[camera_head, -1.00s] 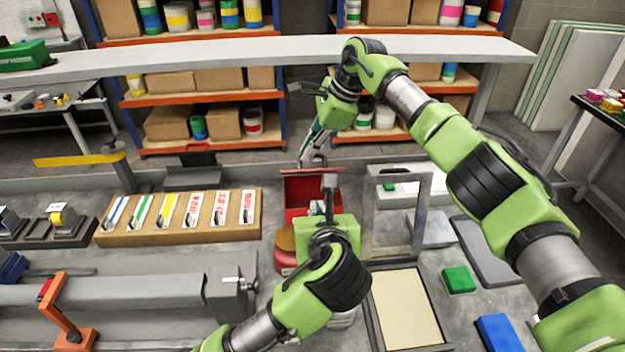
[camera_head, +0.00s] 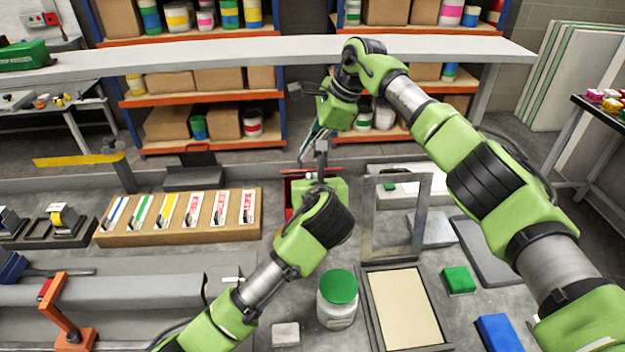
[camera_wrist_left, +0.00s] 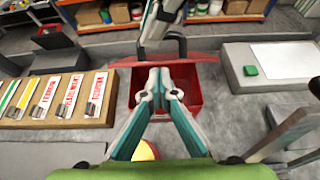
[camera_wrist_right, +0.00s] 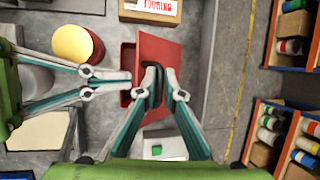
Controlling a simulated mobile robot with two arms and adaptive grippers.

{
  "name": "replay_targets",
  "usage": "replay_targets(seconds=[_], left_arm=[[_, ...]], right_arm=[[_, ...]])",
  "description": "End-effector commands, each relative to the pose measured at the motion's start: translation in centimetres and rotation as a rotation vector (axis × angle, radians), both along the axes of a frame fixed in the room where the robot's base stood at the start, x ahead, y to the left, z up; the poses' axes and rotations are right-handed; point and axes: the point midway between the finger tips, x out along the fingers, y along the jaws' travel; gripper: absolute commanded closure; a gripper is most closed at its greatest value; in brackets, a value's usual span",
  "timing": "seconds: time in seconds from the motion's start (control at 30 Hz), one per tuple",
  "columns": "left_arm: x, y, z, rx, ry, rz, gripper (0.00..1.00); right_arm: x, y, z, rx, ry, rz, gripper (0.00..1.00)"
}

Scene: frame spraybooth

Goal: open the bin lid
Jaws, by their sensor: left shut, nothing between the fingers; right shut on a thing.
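The red bin (camera_wrist_left: 189,100) stands in the middle of the left wrist view, its opening partly visible; the head view shows only a sliver of it (camera_head: 288,195) beside my left gripper. Its red lid (camera_wrist_right: 176,48) is a flat panel with a black handle (camera_wrist_left: 181,43). The lid looks raised and tilted behind the opening. My right gripper (camera_wrist_right: 155,78) is shut on the lid handle. My left gripper (camera_wrist_left: 160,72) is shut and empty, with its tips over the bin opening, close to the lid. Whether they touch the lid, I cannot tell.
A wooden rack of labelled cards (camera_head: 180,218) stands left of the bin. A white jar with a green lid (camera_head: 338,298) and a grey metal frame (camera_head: 392,215) stand nearer and to the right. A yellow-topped round container (camera_wrist_right: 73,43) is close to the bin.

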Motion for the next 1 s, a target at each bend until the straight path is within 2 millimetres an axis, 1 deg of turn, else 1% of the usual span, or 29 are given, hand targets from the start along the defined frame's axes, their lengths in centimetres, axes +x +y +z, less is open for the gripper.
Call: replay_targets(seconds=[0.03,0.17,0.3,0.57,0.6,0.67,1.0], left_arm=[[0.0,0.0,-0.1,0.0,0.0,0.0,1.0],[0.2,0.0,0.2,0.0,-0.002,0.0,1.0],[1.0,0.0,1.2,0.002,-0.004,0.0,1.0],[1.1,0.0,1.3,0.0,0.0,0.0,1.0],[1.1,0.0,1.3,0.0,0.0,0.0,1.0],[1.1,0.0,1.3,0.0,0.0,0.0,1.0],[1.1,0.1,1.0,0.002,0.004,0.001,1.0]], right_arm=[[0.1,-0.3,-0.8,-0.009,0.004,-0.007,1.0],[0.1,-0.4,-0.8,-0.009,0.004,-0.007,1.0],[0.1,-0.3,-0.8,-0.009,0.004,-0.007,1.0],[0.1,-0.3,-0.8,-0.009,0.004,-0.006,1.0],[0.1,-0.3,-0.8,-0.009,0.004,-0.006,0.9],[0.1,-0.3,-0.8,-0.009,0.004,-0.007,0.75],[0.0,0.0,-0.3,-0.003,0.003,0.0,0.75]])
